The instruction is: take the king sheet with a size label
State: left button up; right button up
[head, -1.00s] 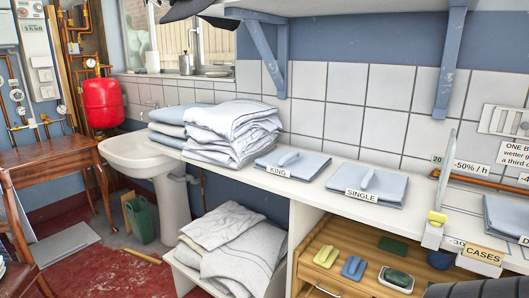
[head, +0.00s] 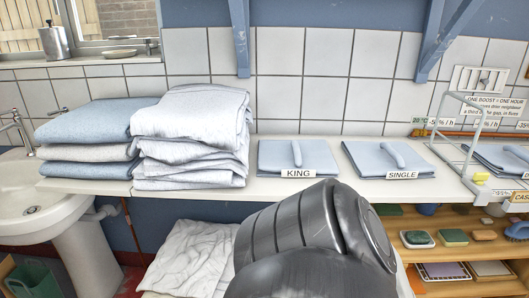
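The king sheet (head: 277,155) is a flat, folded light-blue sheet on the white counter, below the tiled wall. A white label (head: 298,174) reading KING stands at its front edge, and a raised light-blue loop or handle (head: 297,153) sits on its top. A similar sheet labelled SINGLE (head: 372,158) lies just to its right, with a small gap between them. A dark grey link of my arm rises from the bottom middle, below and in front of the counter. Neither of my grippers shows in the head view.
Stacks of folded blue sheets (head: 92,122) and white linen (head: 192,130) stand left of the king sheet. A wire rack (head: 465,140) stands at right. Shelves below hold soaps and brushes. A sink (head: 45,205) is far left. Crumpled linen (head: 190,255) lies below the counter.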

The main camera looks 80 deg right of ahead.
aim_at(307, 158)
jog(key=z, duration=2.25)
